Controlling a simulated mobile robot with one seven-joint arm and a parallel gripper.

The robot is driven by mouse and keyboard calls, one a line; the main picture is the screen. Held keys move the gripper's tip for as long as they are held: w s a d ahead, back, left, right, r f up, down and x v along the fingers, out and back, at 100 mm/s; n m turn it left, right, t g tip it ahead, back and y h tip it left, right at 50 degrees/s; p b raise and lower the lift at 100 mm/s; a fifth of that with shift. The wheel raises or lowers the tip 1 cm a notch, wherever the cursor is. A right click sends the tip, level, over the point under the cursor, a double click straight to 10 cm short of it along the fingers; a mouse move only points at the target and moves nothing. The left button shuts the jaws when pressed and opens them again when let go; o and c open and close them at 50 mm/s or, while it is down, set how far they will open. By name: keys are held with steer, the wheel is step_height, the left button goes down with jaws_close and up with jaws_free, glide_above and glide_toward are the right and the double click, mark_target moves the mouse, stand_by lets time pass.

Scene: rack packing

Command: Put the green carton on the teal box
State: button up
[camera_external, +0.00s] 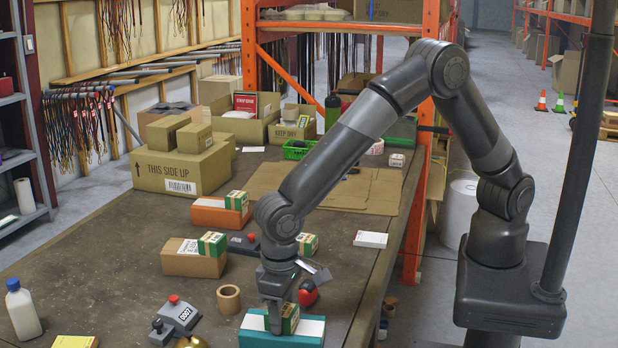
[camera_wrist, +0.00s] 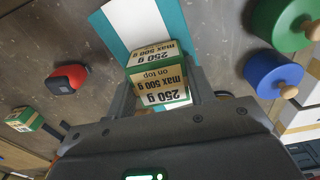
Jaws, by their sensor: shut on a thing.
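The green carton (camera_external: 290,318), with green and cream sides, is between the fingers of my gripper (camera_external: 279,318). In the wrist view the carton (camera_wrist: 160,82) shows "250 g" and "max 500 g on top" labels, with a finger on each side. The teal box (camera_external: 312,330), with a white band across its top, lies flat on the table directly under the gripper. In the wrist view the teal box (camera_wrist: 174,20) shows behind the carton. The carton is at or just over the box top; I cannot tell whether they touch.
Other green cartons sit on an orange box (camera_external: 207,216), on a brown box (camera_external: 180,262) and behind my gripper (camera_external: 307,244). A red object (camera_external: 308,293) is close behind the teal box. A tape roll (camera_external: 228,299) and grey device (camera_external: 177,318) stand left. Blue (camera_wrist: 272,76) and green (camera_wrist: 275,22) knobbed pieces are near.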

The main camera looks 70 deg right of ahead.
steer(key=o, duration=1.1)
steer(key=shift+o, duration=0.2)
step_height(320, 180, up, 12)
steer(key=shift+r, duration=0.15)
